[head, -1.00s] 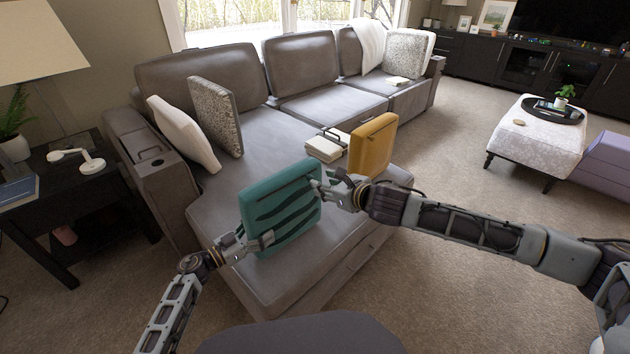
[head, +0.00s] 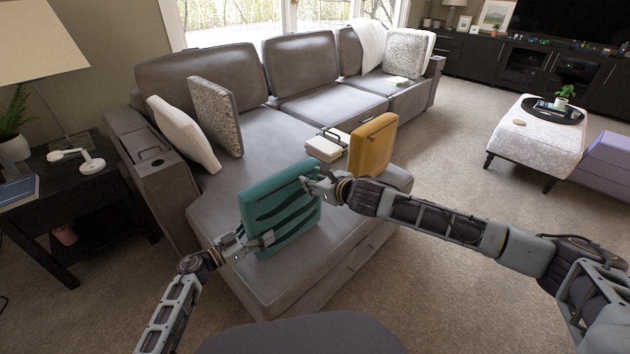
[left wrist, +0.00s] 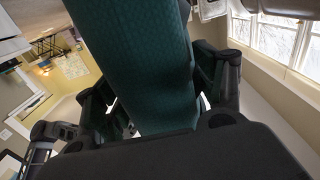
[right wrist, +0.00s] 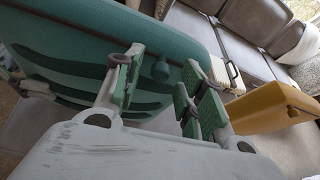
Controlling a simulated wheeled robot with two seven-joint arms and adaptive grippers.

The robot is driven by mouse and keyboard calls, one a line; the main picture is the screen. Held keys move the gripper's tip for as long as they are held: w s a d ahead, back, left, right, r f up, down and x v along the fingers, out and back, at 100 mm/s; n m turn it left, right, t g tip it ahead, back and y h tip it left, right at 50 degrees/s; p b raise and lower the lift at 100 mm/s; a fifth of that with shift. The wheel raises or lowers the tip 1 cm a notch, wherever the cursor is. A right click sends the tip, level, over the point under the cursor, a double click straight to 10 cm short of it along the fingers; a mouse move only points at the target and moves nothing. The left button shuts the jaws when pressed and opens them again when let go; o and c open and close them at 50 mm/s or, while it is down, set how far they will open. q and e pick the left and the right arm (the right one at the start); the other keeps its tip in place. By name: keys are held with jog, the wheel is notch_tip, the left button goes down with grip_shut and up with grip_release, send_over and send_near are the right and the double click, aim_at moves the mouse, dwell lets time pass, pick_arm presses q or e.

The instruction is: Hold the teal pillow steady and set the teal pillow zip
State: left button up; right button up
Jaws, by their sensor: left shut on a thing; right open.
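The teal pillow (head: 280,200) stands upright on the near end of the grey sofa, with dark wavy stripes on its face. My left gripper (head: 262,243) is shut on its lower left side; the left wrist view shows the pillow (left wrist: 145,60) between the fingers. My right gripper (head: 310,184) is at the pillow's upper right corner. In the right wrist view its fingers (right wrist: 155,90) are open, with a small teal knob (right wrist: 161,70), seemingly the zip pull, in the gap between them. I cannot tell whether they touch it.
A mustard pillow (head: 372,143) stands just right of the teal one, beside a pale box with a dark handle (head: 325,148). White (head: 183,133) and patterned (head: 216,115) pillows lean at the sofa's left. The seat (head: 255,150) behind the teal pillow is clear.

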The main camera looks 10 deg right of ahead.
pick_arm(q)
jog(key=shift+c, duration=0.2)
pick_arm(e)
grip_shut()
jog(key=s+a, duration=0.3)
jog(key=a, duration=0.2)
jog(key=s+a, duration=0.3)
jog(key=a, duration=0.1)
jog(key=s+a, duration=0.3)
jog(key=a, duration=0.2)
jog(key=shift+s+a, duration=0.35)
jog(key=shift+s, duration=0.05)
jog(key=shift+c, duration=0.2)
grip_release()
jog(key=shift+a, duration=0.1)
jog(key=shift+o, duration=0.2)
